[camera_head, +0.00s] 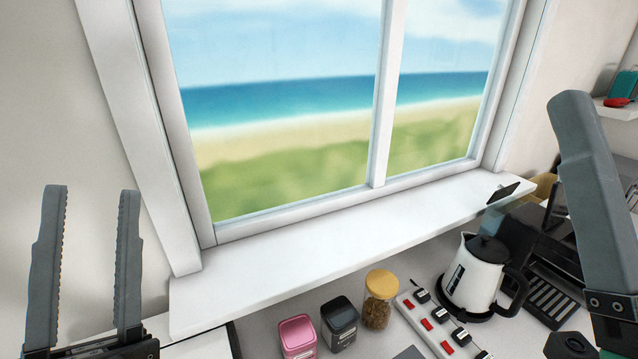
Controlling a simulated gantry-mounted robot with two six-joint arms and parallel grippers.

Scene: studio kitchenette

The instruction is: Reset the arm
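My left gripper (91,191) stands upright at the lower left, in front of the wall beside the window. Its two grey ridged fingers are wide apart with nothing between them. My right gripper (592,185) shows at the right edge as one large grey finger on a dark mount. Its other finger is not clearly seen, so I cannot tell its opening. Nothing is seen held at the visible finger.
A white kettle (474,278) stands beside a black machine (535,235) at the right. A power strip (434,322), a lidded jar (379,305), a black canister (339,323) and a pink canister (298,336) stand below the windowsill (300,262). The sill's left part is clear.

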